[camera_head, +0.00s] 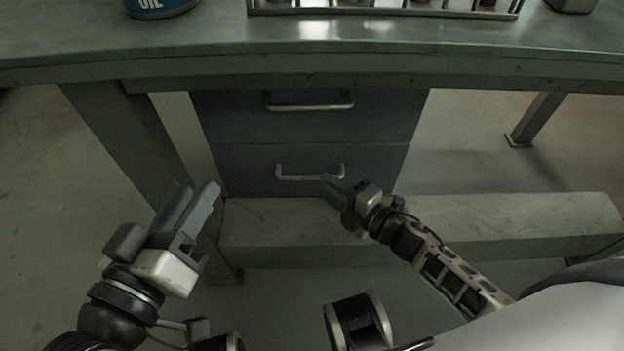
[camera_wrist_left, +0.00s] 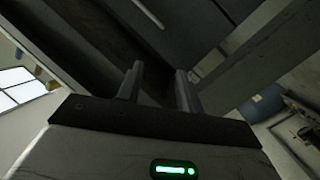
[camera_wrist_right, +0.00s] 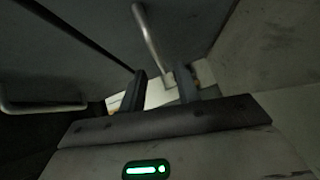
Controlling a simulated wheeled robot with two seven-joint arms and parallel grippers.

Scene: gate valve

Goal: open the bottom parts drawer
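The bottom parts drawer (camera_head: 250,165) is the lower grey drawer front under the bench, and it looks shut. Its pale bar handle (camera_head: 309,177) also shows in the right wrist view (camera_wrist_right: 149,35). My right gripper (camera_head: 329,184) is at the handle's right end, with fingers apart. In the right wrist view, the handle's near end reaches toward the gap between the fingertips (camera_wrist_right: 160,75); I cannot tell if it lies between them. My left gripper (camera_head: 205,190) is open and empty, left of the drawers, near the bench leg.
An upper drawer (camera_head: 235,117) with its own handle (camera_head: 310,106) sits above. A low beam (camera_head: 290,235) runs in front below the drawers. The bench leg (camera_head: 135,140) stands at left. The bench top (camera_head: 300,45) bears an oil can (camera_head: 160,8) and a rack (camera_head: 385,14).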

